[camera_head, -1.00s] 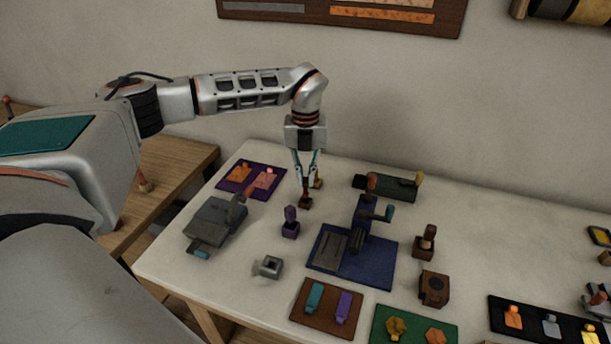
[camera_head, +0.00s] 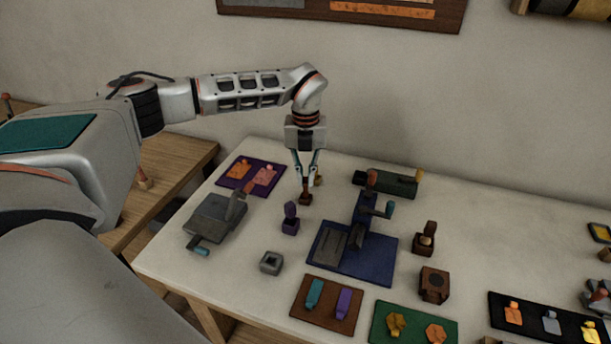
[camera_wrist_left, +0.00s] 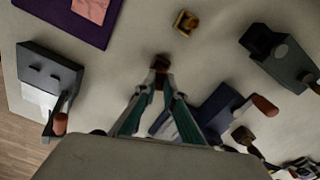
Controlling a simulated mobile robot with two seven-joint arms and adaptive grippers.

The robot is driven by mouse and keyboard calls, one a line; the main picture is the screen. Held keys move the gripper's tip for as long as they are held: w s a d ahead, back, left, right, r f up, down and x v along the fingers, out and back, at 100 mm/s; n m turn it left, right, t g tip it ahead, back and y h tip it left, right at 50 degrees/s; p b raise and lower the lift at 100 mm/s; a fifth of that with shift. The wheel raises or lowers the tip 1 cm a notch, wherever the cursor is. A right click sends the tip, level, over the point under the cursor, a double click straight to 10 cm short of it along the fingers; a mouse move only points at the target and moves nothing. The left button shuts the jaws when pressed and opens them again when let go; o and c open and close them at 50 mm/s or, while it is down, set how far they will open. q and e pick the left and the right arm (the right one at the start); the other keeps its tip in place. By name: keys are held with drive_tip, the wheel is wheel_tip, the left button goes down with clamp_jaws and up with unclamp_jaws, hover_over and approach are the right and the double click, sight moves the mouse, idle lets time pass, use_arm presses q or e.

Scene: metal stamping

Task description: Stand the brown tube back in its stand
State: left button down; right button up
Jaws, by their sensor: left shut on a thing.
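My left gripper (camera_head: 305,186) points down over the back left of the table. It is shut on a small dark brown piece, which I take for the brown tube (camera_head: 305,198). The piece also shows between the fingertips in the left wrist view (camera_wrist_left: 160,63). It looks upright, but I cannot tell whether its lower end touches the table. A brown block with a dark round opening on top (camera_head: 434,284), possibly the stand, is at the right front of the blue mat. My right gripper is not in view.
A small brass square piece (camera_wrist_left: 186,22) is close behind the held piece. A purple upright piece (camera_head: 290,217) and a grey square-holed block (camera_head: 271,262) stand in front. A press on a blue mat (camera_head: 375,269) is to the right. A grey machine (camera_head: 213,220) is left.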

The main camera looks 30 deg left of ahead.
use_arm(q)
drive_tip(key=shift+f, duration=0.1)
drive_tip(key=shift+f, duration=0.4)
drive_tip(key=shift+f, duration=0.15)
idle(0.3)
drive_tip(key=c, duration=2)
unclamp_jaws()
drive_tip(key=shift+c, duration=0.2)
wheel_tip(320, 180, up, 12)
